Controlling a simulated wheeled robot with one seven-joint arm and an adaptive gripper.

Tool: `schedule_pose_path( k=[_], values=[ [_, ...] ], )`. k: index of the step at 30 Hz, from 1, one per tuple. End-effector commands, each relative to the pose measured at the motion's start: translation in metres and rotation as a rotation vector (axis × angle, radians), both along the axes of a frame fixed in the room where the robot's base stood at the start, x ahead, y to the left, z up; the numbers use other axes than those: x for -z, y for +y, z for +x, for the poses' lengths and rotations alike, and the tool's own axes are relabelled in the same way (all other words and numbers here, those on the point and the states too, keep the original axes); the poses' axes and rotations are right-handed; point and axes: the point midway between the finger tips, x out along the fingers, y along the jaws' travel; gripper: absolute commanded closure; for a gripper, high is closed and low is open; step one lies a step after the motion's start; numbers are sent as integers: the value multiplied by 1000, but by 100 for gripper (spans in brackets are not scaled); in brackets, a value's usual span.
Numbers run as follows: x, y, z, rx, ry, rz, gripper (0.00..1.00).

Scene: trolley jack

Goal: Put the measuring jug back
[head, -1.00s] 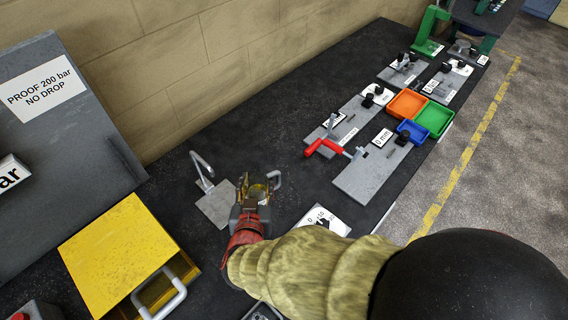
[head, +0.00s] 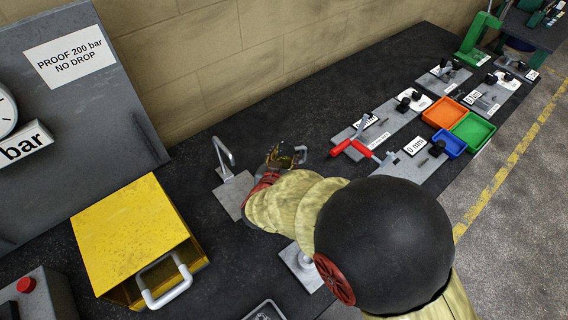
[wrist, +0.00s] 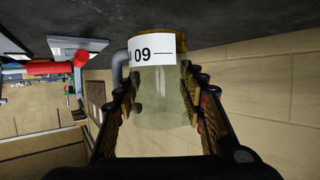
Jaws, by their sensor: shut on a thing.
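The measuring jug (wrist: 160,95) is a clear, slightly yellowish vessel with an amber band at the top of the wrist picture, a white label reading "09" and a grey handle on its left. My gripper (wrist: 163,112) is shut on it, one finger on each side. Most of the jug is hidden there. A flat grey plate with a bent metal hook (head: 230,183) lies left of my gripper.
A yellow box (head: 130,235) with a grey handle stands front left. Right of my gripper are a red-handled clamp (head: 355,148) on a grey plate, and orange (head: 443,112), green (head: 473,132) and blue (head: 449,145) trays. Dark bench behind my gripper is clear, up to the block wall.

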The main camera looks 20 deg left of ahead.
Motion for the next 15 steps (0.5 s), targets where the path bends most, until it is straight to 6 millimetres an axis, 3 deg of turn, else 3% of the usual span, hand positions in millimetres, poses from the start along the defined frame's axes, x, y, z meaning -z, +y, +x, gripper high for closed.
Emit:
schedule_pose_path(
  k=[10,15],
  values=[
    [21,9,15,1,0,1,92],
    [47,10,16,1,0,-1,92]
  ],
)
